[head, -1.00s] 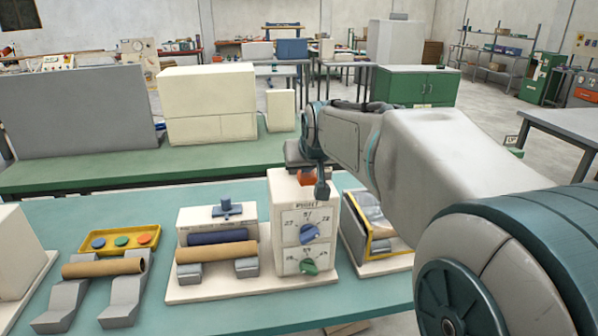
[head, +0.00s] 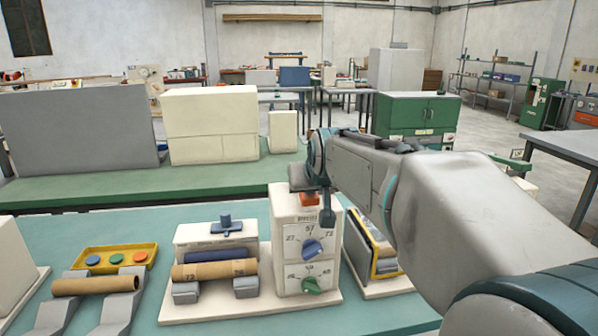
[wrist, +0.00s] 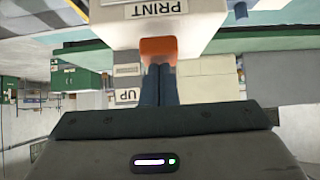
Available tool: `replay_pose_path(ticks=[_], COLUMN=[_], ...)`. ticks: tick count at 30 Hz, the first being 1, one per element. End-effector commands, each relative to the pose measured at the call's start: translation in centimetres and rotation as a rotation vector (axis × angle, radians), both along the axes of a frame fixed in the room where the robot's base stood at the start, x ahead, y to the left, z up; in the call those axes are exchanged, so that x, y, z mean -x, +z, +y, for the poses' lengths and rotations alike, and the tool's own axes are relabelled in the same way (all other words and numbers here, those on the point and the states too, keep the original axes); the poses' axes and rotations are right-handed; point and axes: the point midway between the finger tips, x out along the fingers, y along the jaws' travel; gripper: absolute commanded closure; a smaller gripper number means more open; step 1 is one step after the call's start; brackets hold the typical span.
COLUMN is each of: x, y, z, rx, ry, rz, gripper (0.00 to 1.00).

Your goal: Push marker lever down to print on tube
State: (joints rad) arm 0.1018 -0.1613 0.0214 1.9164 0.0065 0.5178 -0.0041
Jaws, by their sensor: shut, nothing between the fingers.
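The marker unit (head: 282,245) is a white box with a blue dial and a green dial. Its orange lever (head: 309,198) is on the upper front, close above a label; the wrist view shows this lever (wrist: 158,47) between the PRINT and UP labels. My gripper (head: 327,222) is shut and empty. Its dark fingertips (wrist: 158,72) are right at the lever and seem to touch it. The brown tube (head: 213,270) lies across the grey supports beside the box and carries dark figures near both ends. The lever's exact contact is partly hidden by my gripper.
A second brown tube (head: 95,285) rests on grey supports at the left, in front of a yellow tray (head: 115,250) of coloured buttons. A yellow-edged unit (head: 370,240) stands close right of the marker unit.

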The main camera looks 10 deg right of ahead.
Motion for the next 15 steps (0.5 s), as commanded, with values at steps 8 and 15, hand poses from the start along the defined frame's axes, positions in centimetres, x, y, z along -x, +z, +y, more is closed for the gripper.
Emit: replay_pose_path(ticks=[8,15], x=[0.5,4.8], y=[4.3,7.2], z=[0.0,0.3], rx=[0.0,0.001], ry=[0.0,0.0], rz=[0.001,-0.007], gripper=[1.0,1.0])
